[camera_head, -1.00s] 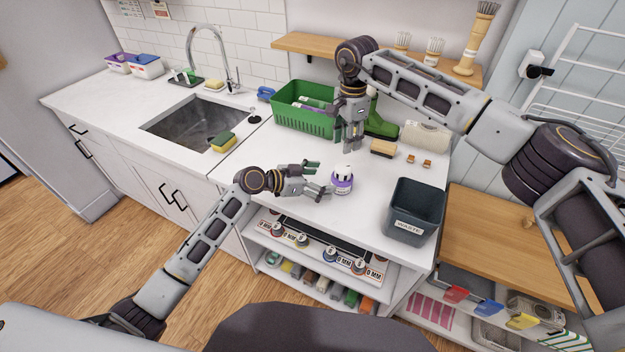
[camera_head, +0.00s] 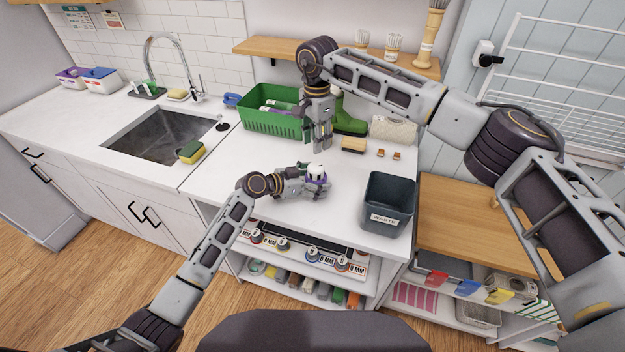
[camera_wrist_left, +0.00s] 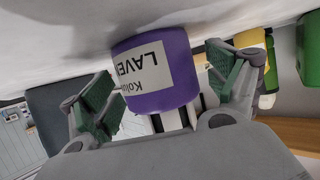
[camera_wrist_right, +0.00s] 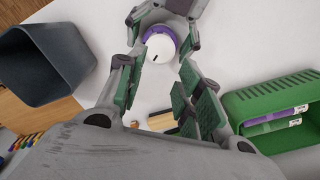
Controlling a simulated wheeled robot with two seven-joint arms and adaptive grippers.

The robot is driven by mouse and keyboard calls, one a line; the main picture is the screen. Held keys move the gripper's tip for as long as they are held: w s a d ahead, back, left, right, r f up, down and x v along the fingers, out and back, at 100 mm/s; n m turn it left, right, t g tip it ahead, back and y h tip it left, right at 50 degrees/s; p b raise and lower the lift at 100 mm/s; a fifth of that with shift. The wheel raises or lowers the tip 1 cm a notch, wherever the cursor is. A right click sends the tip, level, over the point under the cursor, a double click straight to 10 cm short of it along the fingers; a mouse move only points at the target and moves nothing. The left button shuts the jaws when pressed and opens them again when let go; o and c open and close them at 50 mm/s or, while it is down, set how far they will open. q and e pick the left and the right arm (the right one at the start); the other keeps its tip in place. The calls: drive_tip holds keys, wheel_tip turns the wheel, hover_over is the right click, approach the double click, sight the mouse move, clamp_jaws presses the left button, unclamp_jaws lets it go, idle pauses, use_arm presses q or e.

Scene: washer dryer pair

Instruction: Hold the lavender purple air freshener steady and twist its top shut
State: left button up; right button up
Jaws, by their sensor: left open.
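The lavender air freshener (camera_head: 317,178) stands upright on the white counter, with a purple body and a white top. In the left wrist view its labelled purple body (camera_wrist_left: 155,70) sits between the spread fingers of my left gripper (camera_wrist_left: 165,95), which is open around it with gaps visible. In the head view my left gripper (camera_head: 312,186) partly hides the body. My right gripper (camera_head: 321,145) hangs pointing down behind and above it, empty. In the right wrist view the white top (camera_wrist_right: 158,48) shows beyond the open fingers of my right gripper (camera_wrist_right: 165,85).
A dark waste bin (camera_head: 388,203) stands to the right on the counter. A green basket (camera_head: 270,122) with bottles is at the back left. A wooden brush (camera_head: 353,145) and two small orange-brown items lie behind. A sink (camera_head: 165,130) is at left.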

sight(316, 166)
use_arm(q)
drive_tip(key=c, duration=1.1)
drive_tip(key=shift+c, duration=0.5)
use_arm(e)
drive_tip(key=o, duration=0.4)
drive_tip(key=shift+o, duration=0.3)
drive_tip(key=shift+r+m, duration=0.35)
drive_tip(key=shift+m, duration=0.6)
drive_tip(key=shift+r+m, duration=0.4)
drive_tip(key=shift+m, duration=0.5)
drive_tip(key=shift+r+m, duration=0.35)
drive_tip(key=shift+m, duration=0.6)
drive_tip(key=shift+f, duration=6.05)
drive_tip(key=shift+c, duration=0.3)
